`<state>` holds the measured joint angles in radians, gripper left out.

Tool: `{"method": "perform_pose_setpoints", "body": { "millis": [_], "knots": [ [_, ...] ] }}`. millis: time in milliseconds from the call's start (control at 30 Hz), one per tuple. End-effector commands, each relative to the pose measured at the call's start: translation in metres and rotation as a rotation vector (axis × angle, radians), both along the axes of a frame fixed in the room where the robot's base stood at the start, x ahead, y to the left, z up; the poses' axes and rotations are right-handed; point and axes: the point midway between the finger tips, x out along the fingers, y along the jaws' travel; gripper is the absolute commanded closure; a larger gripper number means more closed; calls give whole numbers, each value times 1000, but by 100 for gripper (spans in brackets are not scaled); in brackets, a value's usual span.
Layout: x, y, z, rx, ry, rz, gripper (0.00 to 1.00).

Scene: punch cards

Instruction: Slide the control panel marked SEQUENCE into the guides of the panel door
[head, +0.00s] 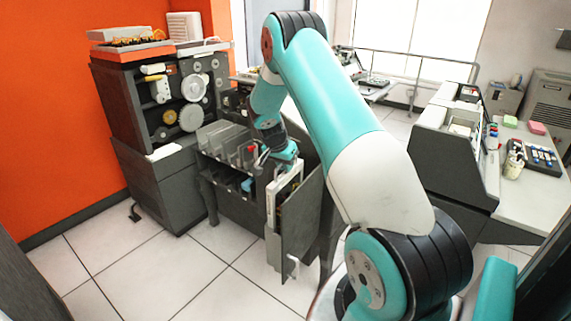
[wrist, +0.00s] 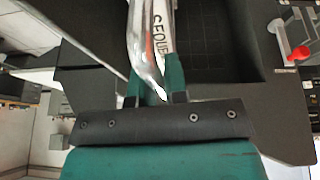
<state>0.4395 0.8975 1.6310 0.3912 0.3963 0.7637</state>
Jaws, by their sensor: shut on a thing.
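The control panel (head: 271,207) is a pale-edged upright panel beside the open panel door. In the head view my gripper (head: 284,166) is at the panel's top. The panel door (head: 306,218) is a dark upright plate standing open from the cabinet, with a pale handle low on it. I cannot tell whether the panel sits in the guides.
The dark cabinet (head: 222,193) left of the door holds several upright grey plates and a red knob (wrist: 299,54). A tall reel machine (head: 150,110) stands against the orange wall. A console (head: 455,150) stands at right. The tiled floor (head: 190,270) in front is clear.

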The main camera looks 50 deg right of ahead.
Motion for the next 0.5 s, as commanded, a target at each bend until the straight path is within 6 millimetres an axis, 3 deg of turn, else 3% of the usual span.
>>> {"method": "perform_pose_setpoints", "body": {
  "millis": [500],
  "knots": [
    [1,-1,-25,-4,-6,-1,100]
  ]
}}
